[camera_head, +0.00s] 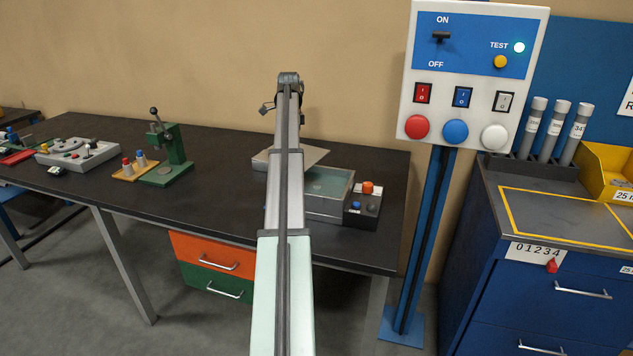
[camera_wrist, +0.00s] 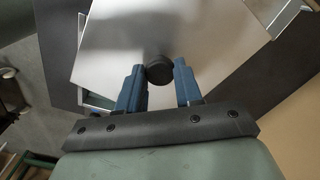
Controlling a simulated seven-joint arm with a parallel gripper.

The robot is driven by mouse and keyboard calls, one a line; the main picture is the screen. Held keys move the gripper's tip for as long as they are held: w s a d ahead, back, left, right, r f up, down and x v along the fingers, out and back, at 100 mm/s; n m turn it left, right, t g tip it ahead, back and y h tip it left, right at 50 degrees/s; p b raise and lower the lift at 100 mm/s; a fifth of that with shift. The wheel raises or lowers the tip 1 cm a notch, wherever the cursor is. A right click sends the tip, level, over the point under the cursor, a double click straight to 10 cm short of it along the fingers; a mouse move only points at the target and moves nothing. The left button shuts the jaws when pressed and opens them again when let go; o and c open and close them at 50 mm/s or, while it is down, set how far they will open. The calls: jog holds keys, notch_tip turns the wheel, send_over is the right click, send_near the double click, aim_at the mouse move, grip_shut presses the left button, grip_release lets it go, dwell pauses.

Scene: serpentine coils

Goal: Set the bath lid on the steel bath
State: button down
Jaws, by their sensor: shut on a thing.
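The bath lid (camera_wrist: 115,45) is a flat light-grey plate with a round black knob (camera_wrist: 159,70). In the wrist view my gripper (camera_wrist: 159,88) has its blue fingers shut on either side of the knob. The steel bath (camera_head: 327,207) is an open grey box with greenish liquid, at the right end of the dark bench. In the head view the lid (camera_head: 313,156) shows above and behind the bath's far rim, partly behind my arm, which hides my fingers. The height gap is unclear.
A dark control box (camera_head: 361,211) with an orange knob adjoins the bath's right side. A blue post (camera_head: 419,240) with a switch panel (camera_head: 474,75) rises at right.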

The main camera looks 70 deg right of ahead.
jog(key=shift+m, duration=0.4)
jog(key=s+r, duration=0.1)
jog(key=s, duration=0.1)
jog(key=s+r, duration=0.1)
jog(key=s, duration=0.2)
jog(key=s+r, duration=0.1)
jog(key=s, duration=0.2)
jog(key=shift+s+d+r, duration=0.1)
jog(key=shift+s+r, duration=0.05)
jog(key=shift+r, duration=0.05)
jog(key=shift+s+a+n, duration=1.4)
jog(key=shift+a+n, duration=0.2)
jog(key=shift+a, duration=0.2)
jog(key=shift+f, duration=4.35)
jog(key=shift+f, duration=0.3)
jog(key=c, duration=0.8)
grip_release()
jog(key=shift+o, duration=0.2)
notch_tip(320, 180, up, 13)
jog(key=shift+f, duration=0.2)
